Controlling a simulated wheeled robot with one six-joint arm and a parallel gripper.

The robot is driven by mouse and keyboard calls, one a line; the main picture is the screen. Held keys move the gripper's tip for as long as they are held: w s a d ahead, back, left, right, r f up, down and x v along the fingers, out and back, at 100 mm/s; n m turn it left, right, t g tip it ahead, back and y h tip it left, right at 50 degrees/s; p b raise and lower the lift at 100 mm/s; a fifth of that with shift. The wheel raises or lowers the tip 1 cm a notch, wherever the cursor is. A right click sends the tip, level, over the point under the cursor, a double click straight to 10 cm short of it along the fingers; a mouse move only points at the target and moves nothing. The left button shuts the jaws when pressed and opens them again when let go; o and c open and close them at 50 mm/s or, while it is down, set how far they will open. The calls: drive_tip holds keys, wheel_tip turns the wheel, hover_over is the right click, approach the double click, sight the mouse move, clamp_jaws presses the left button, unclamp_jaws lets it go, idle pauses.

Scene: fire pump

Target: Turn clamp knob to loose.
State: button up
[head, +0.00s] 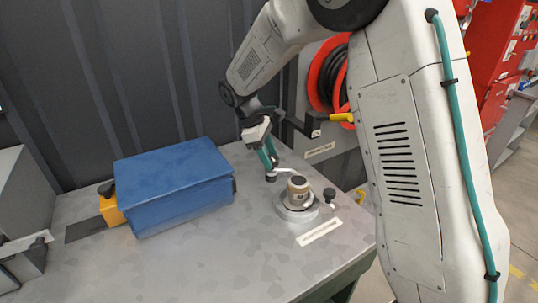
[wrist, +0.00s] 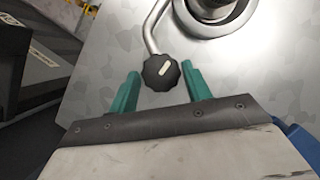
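A black lobed knob (wrist: 160,72) with a white mark on top sits at the end of a bent metal rod (wrist: 152,25). In the head view this knob (head: 271,176) is partly hidden by my gripper. The rod runs to a round metal fixture (head: 297,212) with a tan body and dark top on the table. A second black knob (head: 330,193) stands at the fixture's right side. I cannot tell which is the clamp knob. My gripper (head: 268,160) is open, its teal fingers (wrist: 161,80) on either side of the rod-end knob, with visible gaps.
A red hose reel (head: 325,80) is behind. The table's front middle is clear.

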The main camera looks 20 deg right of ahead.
drive_tip(key=shift+o, duration=0.9)
drive_tip(key=v, duration=0.7)
drive_tip(key=shift+r, duration=0.35)
drive_tip(key=shift+w+a, duration=0.1)
drive_tip(key=s+d+r+m+t+y, duration=0.2)
drive_tip(key=s+m, duration=0.3)
drive_tip(key=s, duration=1.3)
drive_tip(key=s+d+r+m+t+y, duration=0.1)
drive_tip(key=s+d+r+m, duration=0.2)
drive_tip(key=s, duration=1.5)
drive_tip(key=shift+s+d+r+m+t+y, duration=0.15)
drive_tip(key=shift+d+r+m+t+y, duration=0.4)
drive_tip(key=shift+m, duration=1.15)
